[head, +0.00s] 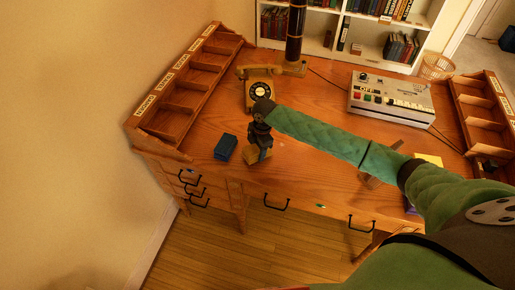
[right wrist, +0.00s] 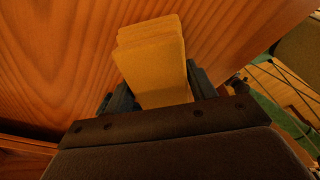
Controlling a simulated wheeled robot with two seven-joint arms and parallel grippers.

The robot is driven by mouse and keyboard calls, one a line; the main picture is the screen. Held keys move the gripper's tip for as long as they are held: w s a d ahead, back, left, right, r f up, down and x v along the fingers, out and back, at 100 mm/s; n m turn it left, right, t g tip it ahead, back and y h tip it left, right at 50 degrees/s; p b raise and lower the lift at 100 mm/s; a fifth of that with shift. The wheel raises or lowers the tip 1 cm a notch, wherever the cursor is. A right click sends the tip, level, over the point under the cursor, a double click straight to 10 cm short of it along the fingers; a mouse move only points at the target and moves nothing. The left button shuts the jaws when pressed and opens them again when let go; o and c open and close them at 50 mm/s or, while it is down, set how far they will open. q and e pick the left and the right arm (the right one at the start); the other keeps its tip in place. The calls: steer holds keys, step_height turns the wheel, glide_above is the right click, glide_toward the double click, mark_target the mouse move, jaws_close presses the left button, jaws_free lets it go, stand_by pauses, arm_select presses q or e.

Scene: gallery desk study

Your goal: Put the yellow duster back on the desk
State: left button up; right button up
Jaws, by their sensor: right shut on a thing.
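The yellow duster (right wrist: 152,62) is a block-shaped yellow thing held between the two dark fingers of my right gripper (right wrist: 160,88) in the right wrist view. My left gripper is not in view.
A blue block (head: 226,147) lies just left of the duster. A yellow telephone (head: 258,90) stands behind it. A grey device with buttons (head: 390,98) sits at the back right. Wooden pigeonhole racks (head: 185,95) line the sides. The desk middle is mostly clear under my arm.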

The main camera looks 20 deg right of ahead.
steer(key=shift+f, duration=0.4)
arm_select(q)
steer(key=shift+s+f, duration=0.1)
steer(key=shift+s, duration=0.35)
arm_select(e)
steer(key=shift+f, duration=0.15)
steer(key=o, duration=1)
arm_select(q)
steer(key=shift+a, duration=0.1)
arm_select(e)
steer(key=shift+d+r, duration=0.1)
steer(key=shift+r, duration=0.5)
steer(key=r+b, duration=0.1)
steer(key=r, duration=0.2)
steer(key=d+r+b, duration=0.1)
steer(key=r, duration=0.2)
steer(key=r+b, duration=0.1)
steer(key=r, duration=0.2)
steer(key=shift+w+d+r+b, duration=0.15)
steer(key=shift+d+r+b, duration=0.05)
steer(key=shift+r+b, duration=0.1)
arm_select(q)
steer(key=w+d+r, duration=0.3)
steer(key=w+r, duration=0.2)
arm_select(e)
steer(key=shift+d+r, duration=0.1)
steer(key=shift+r, duration=0.6)
